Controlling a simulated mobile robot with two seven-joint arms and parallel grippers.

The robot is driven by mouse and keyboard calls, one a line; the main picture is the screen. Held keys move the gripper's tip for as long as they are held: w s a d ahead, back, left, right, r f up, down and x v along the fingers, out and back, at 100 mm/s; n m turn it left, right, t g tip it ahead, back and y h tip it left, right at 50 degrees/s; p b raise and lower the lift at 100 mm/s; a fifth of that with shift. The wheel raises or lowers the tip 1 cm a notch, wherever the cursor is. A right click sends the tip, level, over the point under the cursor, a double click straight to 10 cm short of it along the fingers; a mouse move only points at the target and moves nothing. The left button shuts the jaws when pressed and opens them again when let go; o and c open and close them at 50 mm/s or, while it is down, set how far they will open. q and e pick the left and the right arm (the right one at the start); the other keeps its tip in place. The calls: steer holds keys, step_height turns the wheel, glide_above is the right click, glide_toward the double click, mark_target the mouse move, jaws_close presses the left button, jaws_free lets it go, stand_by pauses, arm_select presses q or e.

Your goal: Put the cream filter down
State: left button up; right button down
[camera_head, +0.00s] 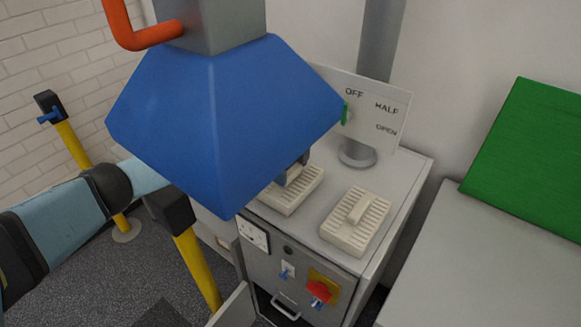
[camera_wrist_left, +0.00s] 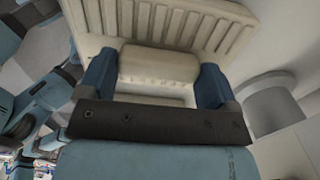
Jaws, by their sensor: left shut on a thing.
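A cream filter (camera_head: 290,193) with a slatted top is at the left of the cabinet top (camera_head: 325,188), partly hidden behind the blue hood. My left gripper (camera_head: 295,170) is at its handle, mostly covered by the hood in the head view. In the left wrist view the two blue fingers (camera_wrist_left: 154,82) stand on either side of the filter's raised cream handle (camera_wrist_left: 158,66) and are shut on it. The slats of the filter (camera_wrist_left: 185,28) show beyond. Whether its underside touches the cabinet top cannot be told. My right gripper is not in view.
A second cream slatted filter (camera_head: 355,222) lies to the right on the cabinet top. The blue hood (camera_head: 215,120) hangs over the left side. A grey pipe stub (camera_head: 357,153) and sign stand behind. Yellow posts (camera_head: 196,265) are at left, a green panel (camera_head: 530,160) at right.

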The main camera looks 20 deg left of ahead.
mark_target(290, 171)
arm_select(q)
steer(key=shift+f, duration=0.1)
steer(key=o, duration=1.2)
step_height(290, 171, up, 12)
steer(key=shift+r+b, duration=0.2)
steer(key=shift+b, duration=0.35)
steer(key=shift+a, duration=0.1)
